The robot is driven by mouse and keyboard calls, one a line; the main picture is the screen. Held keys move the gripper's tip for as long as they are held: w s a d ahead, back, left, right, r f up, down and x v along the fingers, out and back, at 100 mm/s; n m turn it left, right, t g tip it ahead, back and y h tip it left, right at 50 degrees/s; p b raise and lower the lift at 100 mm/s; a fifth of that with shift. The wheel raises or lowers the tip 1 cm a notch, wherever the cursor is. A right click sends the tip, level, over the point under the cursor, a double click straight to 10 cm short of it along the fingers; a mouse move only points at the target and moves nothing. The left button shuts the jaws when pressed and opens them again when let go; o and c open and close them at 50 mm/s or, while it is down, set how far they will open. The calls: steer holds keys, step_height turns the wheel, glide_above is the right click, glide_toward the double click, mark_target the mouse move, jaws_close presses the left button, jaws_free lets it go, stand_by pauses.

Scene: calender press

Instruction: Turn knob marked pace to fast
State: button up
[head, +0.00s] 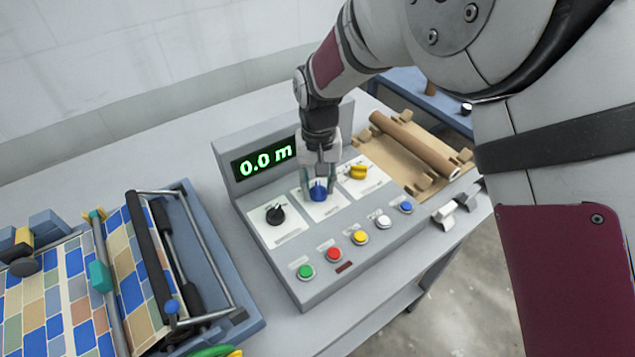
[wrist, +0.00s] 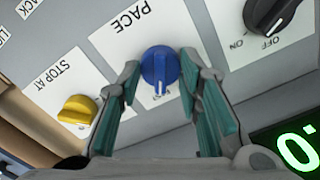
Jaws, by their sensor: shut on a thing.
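The blue knob (wrist: 159,66) sits on the white plate marked PACE (wrist: 128,28). Its white pointer line faces the bottom of the wrist view, away from the word PACE, toward a small label that is partly hidden. The blue knob (head: 318,192) is also in the head view, in the middle of the console's knob row. My gripper (head: 318,184) is above it, pointing down. In the wrist view my gripper (wrist: 160,64) has its teal-padded fingers on either side of the knob, shut on it.
A black knob (head: 275,215) and a yellow knob (head: 358,171) flank the blue one closely. Several coloured buttons line the console front. A display (head: 264,160) reads 0.0 m. A roller press (head: 165,250) stands left; a cardboard roll (head: 415,143) lies right.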

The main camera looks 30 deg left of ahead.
mark_target(318, 188)
stand_by(0.4)
steer(key=o, duration=1.2)
step_height(318, 188, up, 12)
